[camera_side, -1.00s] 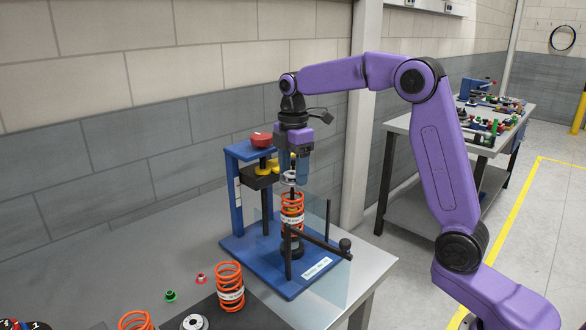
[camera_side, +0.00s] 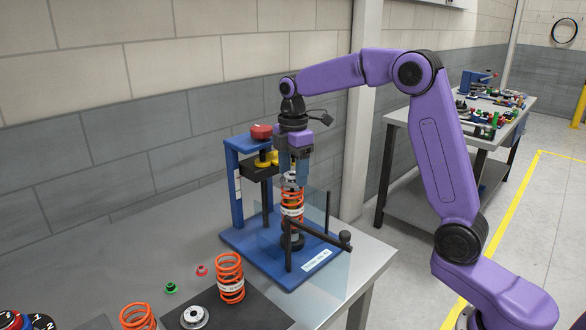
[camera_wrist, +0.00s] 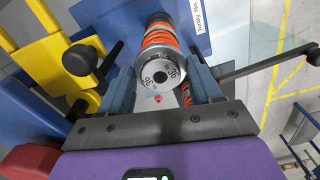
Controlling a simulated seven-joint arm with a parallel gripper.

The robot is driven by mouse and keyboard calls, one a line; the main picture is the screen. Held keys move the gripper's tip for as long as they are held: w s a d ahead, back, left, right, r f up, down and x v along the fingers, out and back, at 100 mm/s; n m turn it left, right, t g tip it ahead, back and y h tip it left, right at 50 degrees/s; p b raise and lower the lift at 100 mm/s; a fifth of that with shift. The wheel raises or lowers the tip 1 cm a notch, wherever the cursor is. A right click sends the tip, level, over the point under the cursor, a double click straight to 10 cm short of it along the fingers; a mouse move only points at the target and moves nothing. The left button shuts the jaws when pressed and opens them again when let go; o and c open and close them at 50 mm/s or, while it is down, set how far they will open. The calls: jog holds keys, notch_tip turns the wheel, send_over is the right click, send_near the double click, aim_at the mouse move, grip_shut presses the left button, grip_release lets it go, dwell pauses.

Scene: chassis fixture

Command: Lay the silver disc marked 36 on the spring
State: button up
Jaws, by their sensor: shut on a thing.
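My gripper (camera_side: 291,180) is shut on the silver disc (camera_side: 290,178) at the top of the blue fixture's post. In the wrist view the disc (camera_wrist: 158,72) sits between the two blue-grey fingers, and its marking reads as 36. The orange spring (camera_side: 292,203), with a white label band, stands upright around the post directly below the disc. It also shows beyond the disc in the wrist view (camera_wrist: 158,36). The disc looks right at the spring's top end; I cannot tell whether they touch.
The blue fixture (camera_side: 238,238) has a red knob (camera_side: 261,131), yellow parts (camera_side: 264,160), a clear guard and a black lever (camera_side: 335,240). Loose orange springs (camera_side: 230,277), another silver disc (camera_side: 194,317) and small green and red parts lie at the front left.

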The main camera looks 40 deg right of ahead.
jog(key=shift+f, duration=0.2)
jog(key=shift+f, duration=0.35)
jog(key=shift+f, duration=0.15)
dwell(1.0)
jog(key=o, duration=1.2)
jog(key=shift+r, duration=3.55)
